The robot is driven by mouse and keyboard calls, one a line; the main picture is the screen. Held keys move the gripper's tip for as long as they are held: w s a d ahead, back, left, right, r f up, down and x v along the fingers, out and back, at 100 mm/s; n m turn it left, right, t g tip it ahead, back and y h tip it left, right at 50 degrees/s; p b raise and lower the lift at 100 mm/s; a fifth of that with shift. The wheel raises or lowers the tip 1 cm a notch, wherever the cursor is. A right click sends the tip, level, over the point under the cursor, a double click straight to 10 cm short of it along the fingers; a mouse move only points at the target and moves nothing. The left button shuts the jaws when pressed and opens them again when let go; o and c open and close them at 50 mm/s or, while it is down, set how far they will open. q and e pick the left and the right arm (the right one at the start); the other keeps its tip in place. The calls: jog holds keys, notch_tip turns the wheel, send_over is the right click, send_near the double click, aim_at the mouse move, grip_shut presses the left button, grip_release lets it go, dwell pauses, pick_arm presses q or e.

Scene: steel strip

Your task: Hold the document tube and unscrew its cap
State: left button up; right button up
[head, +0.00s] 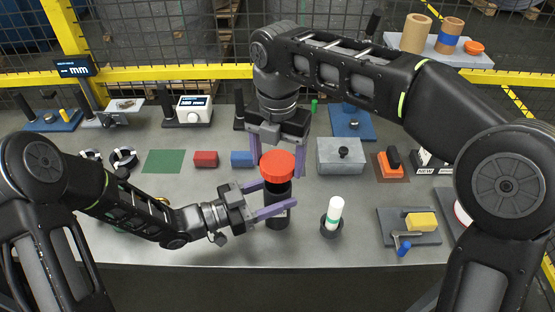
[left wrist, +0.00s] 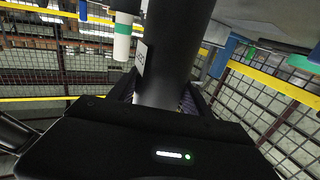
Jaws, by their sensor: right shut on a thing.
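The document tube (head: 278,215) is dark and stands upright on the grey table, with a wide red cap (head: 278,164) on top. My right gripper (head: 278,168) comes down from above with its purple fingers on either side of the cap, and it is shut on it. My left gripper (head: 276,196) reaches in from the left with its fingers on either side of the tube body, below the cap. Whether they press on it cannot be told. In the left wrist view the tube (left wrist: 172,50) rises between the fingers, with a white label partly visible. The cap is out of that view.
A white and green cylinder (head: 335,212) in a dark holder stands close right of the tube. A grey box (head: 341,156) and red (head: 205,159) and blue (head: 241,159) blocks lie behind. A tray with a yellow block (head: 420,222) is at right. The table front left of the tube is bare.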

pick_arm(q)
jog(key=o, duration=0.5)
jog(key=b+v, duration=0.2)
jog(key=v, duration=1)
pick_arm(e)
notch_tip(320, 180, down, 2)
jog(key=shift+f, duration=0.2)
